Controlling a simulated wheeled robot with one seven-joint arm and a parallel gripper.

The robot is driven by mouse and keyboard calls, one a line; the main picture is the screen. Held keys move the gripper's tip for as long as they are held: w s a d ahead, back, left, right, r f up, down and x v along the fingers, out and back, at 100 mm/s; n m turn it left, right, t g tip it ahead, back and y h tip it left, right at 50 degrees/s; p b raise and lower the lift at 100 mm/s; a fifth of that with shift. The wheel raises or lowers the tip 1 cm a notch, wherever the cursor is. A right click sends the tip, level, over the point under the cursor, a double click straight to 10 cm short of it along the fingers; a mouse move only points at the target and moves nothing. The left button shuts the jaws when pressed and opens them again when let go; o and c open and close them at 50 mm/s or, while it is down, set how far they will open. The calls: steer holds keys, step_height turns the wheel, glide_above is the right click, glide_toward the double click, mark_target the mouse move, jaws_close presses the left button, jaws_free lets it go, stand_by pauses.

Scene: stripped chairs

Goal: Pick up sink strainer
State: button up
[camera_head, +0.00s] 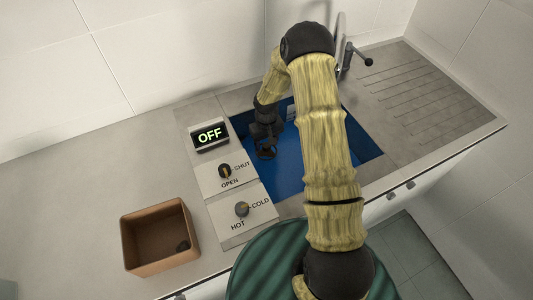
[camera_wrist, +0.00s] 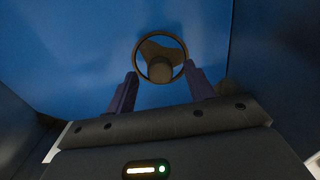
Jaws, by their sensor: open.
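The sink strainer is a dark brown ring with spokes and a central knob (camera_wrist: 160,68). In the wrist view it lies on the blue sink floor, just ahead of my gripper (camera_wrist: 162,90). The two fingers are open, one on each side of the ring's near part, and nothing is held. In the head view my gripper (camera_head: 264,140) reaches down into the blue sink (camera_head: 290,178), and the strainer (camera_head: 266,153) shows at its tip. Whether the fingers touch the ring cannot be told.
Sink walls stand close around my gripper. A panel (camera_head: 228,172) with an OFF display and two knobs lies left of the sink. A brown box (camera_head: 133,243) holding a small dark item stands at the left. A faucet (camera_head: 350,60) and ribbed drainboard (camera_head: 425,95) are at the right.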

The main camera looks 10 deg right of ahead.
step_height(320, 180, down, 2)
steer(key=shift+f+b, duration=0.2)
steer(key=shift+b, duration=0.25)
steer(key=shift+c, duration=0.2)
steer(key=c, duration=1)
